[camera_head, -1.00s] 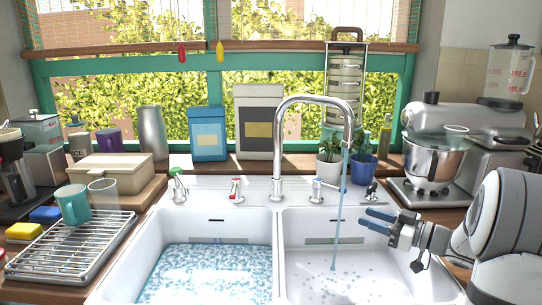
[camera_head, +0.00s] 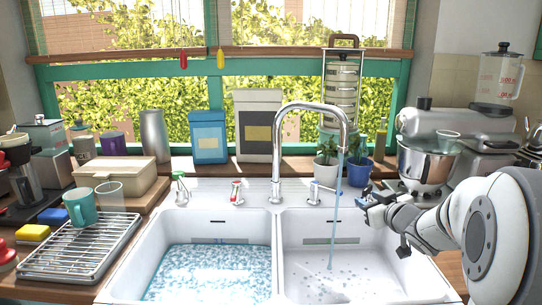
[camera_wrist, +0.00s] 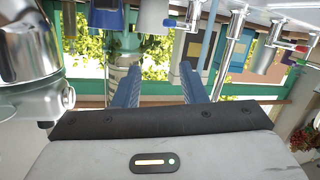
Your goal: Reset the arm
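My arm reaches in from the right side of the head view. My gripper (camera_head: 365,199) is above the back right corner of the right sink basin (camera_head: 330,285), to the right of the running water. It holds nothing that I can see. In the wrist view, the two blue fingers of my gripper (camera_wrist: 160,82) stand apart with an empty gap between them. That view looks upside down, with the window and counter things beyond the fingers.
The tap (camera_head: 277,160) pours water into the right basin. The left basin (camera_head: 205,275) holds foamy water. A stand mixer (camera_head: 435,125) and two potted plants (camera_head: 359,172) are near my arm. A drying rack (camera_head: 80,250) stands at left.

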